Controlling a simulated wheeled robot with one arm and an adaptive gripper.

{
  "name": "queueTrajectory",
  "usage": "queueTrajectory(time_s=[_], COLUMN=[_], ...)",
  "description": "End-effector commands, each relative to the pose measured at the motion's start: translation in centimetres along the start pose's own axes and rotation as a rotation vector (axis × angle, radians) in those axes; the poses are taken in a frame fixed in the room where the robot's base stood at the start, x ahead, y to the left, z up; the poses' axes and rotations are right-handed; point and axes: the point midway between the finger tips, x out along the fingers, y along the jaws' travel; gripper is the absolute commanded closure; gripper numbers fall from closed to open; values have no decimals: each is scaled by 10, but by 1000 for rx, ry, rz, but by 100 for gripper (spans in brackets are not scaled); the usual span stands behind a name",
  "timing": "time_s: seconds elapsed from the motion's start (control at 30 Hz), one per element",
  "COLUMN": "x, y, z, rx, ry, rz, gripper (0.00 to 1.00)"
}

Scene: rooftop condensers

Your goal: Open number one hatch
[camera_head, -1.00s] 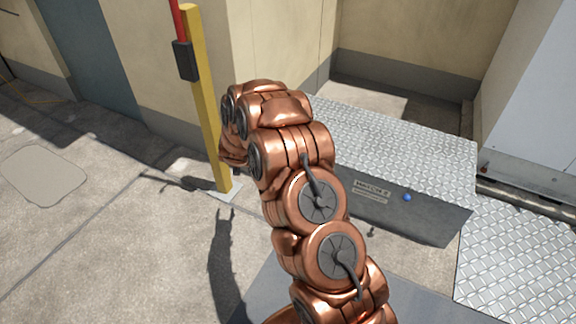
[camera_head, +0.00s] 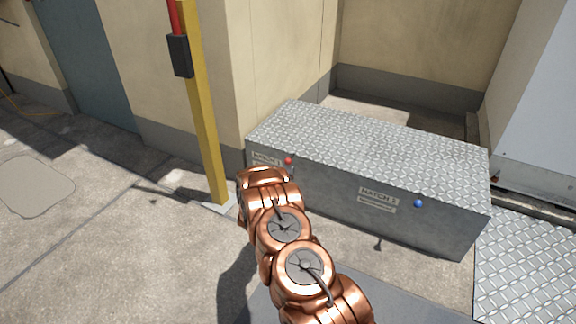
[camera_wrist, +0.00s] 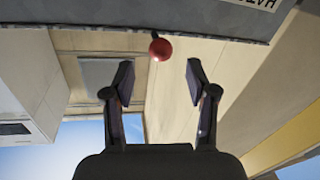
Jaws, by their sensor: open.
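The number one hatch shows at the left end of a grey metal box (camera_head: 330,195), with a partly hidden label (camera_head: 267,158) and a red knob (camera_head: 288,160) at its right. In the wrist view, the picture is upside down. There the red knob (camera_wrist: 160,48) stands out below the grey hatch face (camera_wrist: 185,17). My gripper (camera_wrist: 160,75) is open and empty, its two fingers either side of the knob's line and the knob just past their tips. No contact shows. In the head view my arm hides my gripper.
A second label reading HATCH 2 (camera_head: 378,197) and a blue knob (camera_head: 418,203) are on the same box. A yellow post (camera_head: 203,120) with a red and black fitting stands left of my arm. Walls close in behind. Concrete floor (camera_head: 90,250) is open at left.

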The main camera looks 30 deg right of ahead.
Motion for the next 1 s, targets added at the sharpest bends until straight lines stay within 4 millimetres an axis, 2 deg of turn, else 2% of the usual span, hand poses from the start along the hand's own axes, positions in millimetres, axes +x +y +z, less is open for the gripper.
queueTrajectory(time_s=[0.3,0.5,0.93,1.0], x=[44,61,68,68], y=[0,0,-1,0], z=[2,2,0,0], rx=[2,0,-1,-1], ry=[2,-1,-2,-2], rz=[0,-1,-3,-3], gripper=[43,43,43,49])
